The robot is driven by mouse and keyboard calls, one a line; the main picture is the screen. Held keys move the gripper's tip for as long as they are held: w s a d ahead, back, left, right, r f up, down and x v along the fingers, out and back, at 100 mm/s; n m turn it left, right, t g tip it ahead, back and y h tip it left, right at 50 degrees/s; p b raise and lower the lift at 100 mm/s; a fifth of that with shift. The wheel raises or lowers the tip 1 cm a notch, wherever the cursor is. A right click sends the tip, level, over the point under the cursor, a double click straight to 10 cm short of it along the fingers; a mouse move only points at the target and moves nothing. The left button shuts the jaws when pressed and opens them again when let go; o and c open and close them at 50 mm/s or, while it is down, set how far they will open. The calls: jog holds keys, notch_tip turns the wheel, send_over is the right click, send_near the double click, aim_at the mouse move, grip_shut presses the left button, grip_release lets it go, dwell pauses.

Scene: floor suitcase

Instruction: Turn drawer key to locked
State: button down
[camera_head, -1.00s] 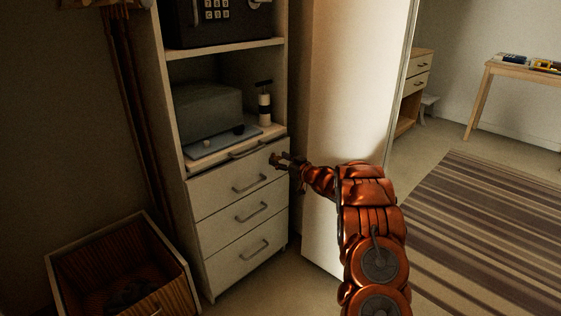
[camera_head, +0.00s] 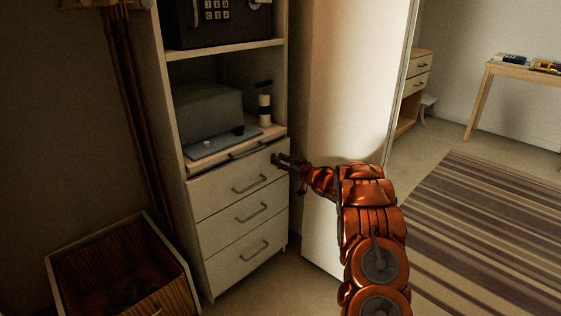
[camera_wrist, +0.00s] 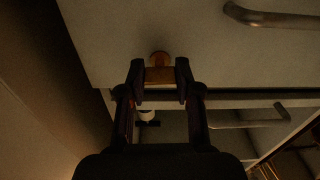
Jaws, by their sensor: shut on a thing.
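My gripper (camera_head: 279,161) is at the upper right corner of the front of the drawer (camera_head: 214,192), just below the slightly pulled-out top one. In the wrist view, my gripper (camera_wrist: 160,72) is shut on the drawer key (camera_wrist: 160,76), a small brass-coloured piece between its two dark fingertips. A round brass part (camera_wrist: 159,56), seemingly the lock, shows just beyond the key against the pale drawer front (camera_wrist: 110,40). The key's angle is hard to tell in the dim light. In the head view the fingers hide the key.
An open cabinet door (camera_head: 345,90) stands to the right of my gripper. Bar handles (camera_head: 251,184) stick out from the drawers. A grey box (camera_head: 208,112) and a black-and-white bottle (camera_head: 264,105) stand above. A wooden box (camera_head: 165,240) sits on the floor at left.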

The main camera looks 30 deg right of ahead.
jog(key=n, duration=0.4)
jog(key=n+b, duration=0.2)
jog(key=n, duration=0.2)
jog(key=shift+n, duration=0.4)
jog(key=n+b, duration=0.3)
jog(key=n, duration=0.1)
jog(key=shift+f+b, duration=0.2)
jog(key=shift+b, duration=0.1)
jog(key=shift+r+n+b, duration=0.15)
jog(key=shift+n+b, duration=1.5)
jog(key=shift+n, duration=0.55)
jog(key=c, duration=0.8)
grip_release()
jog(key=shift+r, duration=0.1)
